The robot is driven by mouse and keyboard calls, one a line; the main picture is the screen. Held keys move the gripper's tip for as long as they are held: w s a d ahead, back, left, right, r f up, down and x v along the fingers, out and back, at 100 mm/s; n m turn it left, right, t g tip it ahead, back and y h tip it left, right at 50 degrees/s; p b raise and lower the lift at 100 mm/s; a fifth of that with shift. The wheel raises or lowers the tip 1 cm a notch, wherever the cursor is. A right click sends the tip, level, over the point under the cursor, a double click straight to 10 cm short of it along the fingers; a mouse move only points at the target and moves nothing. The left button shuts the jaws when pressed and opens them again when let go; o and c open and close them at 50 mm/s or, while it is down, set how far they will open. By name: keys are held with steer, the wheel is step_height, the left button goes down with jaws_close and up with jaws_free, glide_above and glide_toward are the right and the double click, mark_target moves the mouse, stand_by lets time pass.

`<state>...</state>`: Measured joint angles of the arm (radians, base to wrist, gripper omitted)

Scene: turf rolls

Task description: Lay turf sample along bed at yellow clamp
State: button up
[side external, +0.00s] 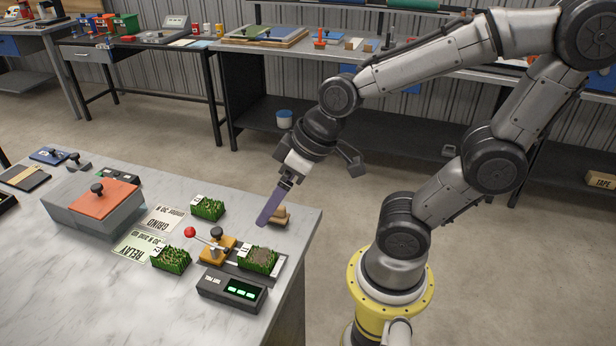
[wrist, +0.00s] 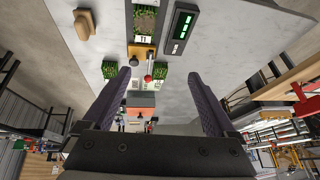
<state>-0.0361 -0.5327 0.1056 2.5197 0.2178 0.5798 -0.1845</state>
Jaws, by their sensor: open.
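A turf sample with a brown patch on top (side external: 260,257) lies on the dark bed (side external: 277,275), beside the yellow clamp (side external: 215,251) with its red-knobbed lever. In the wrist view this turf (wrist: 146,19) shows at the top, above the clamp (wrist: 142,50). A greener turf sample (side external: 171,259) sits left of the clamp, and another (side external: 208,209) stands farther back. My gripper (side external: 265,220) has purple fingers and is above the table's right part, behind the bed. In the wrist view my gripper (wrist: 160,74) is open, with nothing between the fingers.
A box with green display lights (side external: 232,290) stands in front of the bed. A tan wooden block (side external: 281,216) is behind it, near the table edge. Printed cards (side external: 139,246) and a grey box with an orange lid (side external: 97,205) are at left. The front left tabletop is clear.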

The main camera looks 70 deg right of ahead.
steer(key=s+d+r+h, duration=0.1)
steer(key=s+d+r, duration=0.2)
steer(key=s+r, duration=0.1)
steer(key=shift+s+d+r+m+h, duration=0.3)
steer(key=shift+s+r+m, duration=0.1)
steer(key=shift+s, duration=0.5)
steer(key=shift+a, duration=0.1)
